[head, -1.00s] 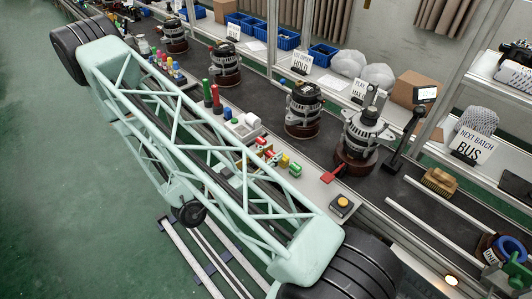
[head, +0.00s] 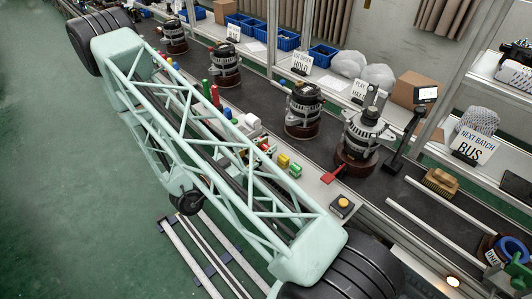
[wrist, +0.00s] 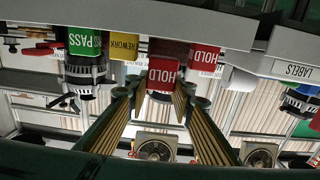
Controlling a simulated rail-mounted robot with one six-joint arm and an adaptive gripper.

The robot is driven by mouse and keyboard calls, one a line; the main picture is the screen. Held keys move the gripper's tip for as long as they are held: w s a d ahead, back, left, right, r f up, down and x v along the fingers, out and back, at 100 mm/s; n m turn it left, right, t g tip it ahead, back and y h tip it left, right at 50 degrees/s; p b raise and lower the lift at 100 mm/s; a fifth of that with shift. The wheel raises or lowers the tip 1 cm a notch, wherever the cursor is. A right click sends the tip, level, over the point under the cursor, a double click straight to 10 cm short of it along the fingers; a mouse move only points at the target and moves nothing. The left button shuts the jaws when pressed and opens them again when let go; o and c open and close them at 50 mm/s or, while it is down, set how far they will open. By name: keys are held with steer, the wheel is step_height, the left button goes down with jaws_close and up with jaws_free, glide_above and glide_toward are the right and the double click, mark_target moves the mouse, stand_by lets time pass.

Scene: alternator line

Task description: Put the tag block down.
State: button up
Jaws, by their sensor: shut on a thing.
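In the wrist view, which looks upside down, my gripper (wrist: 160,97) is shut on a red tag block (wrist: 163,76) marked HOLD. The block sits between the two fingertips. Beside it, apart from my fingers, are another red HOLD block (wrist: 205,58), a yellow REWORK block (wrist: 125,44) and a green PASS block (wrist: 83,42). I cannot tell whether the held block touches a surface. In the head view my gripper and the held block are hidden, and my arm's lattice link crosses the picture.
Several alternators stand on the dark conveyor, one of them (head: 303,110) near the middle. A yellow block (head: 283,160), a push-button box (head: 342,206) and a red lever (head: 334,175) are along its near edge. A HOLD sign (head: 301,63) and blue bins (head: 322,55) line the back shelf.

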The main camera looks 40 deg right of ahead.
steer(key=shift+f, duration=1.4)
steer(key=shift+f+b, duration=0.1)
steer(key=shift+b, duration=0.25)
steer(key=o, duration=0.8)
steer(key=shift+a, duration=0.1)
steer(key=shift+w+a+p, duration=0.2)
steer(key=shift+a+p, duration=0.65)
steer(key=shift+a, duration=5.05)
steer(key=shift+w, duration=0.15)
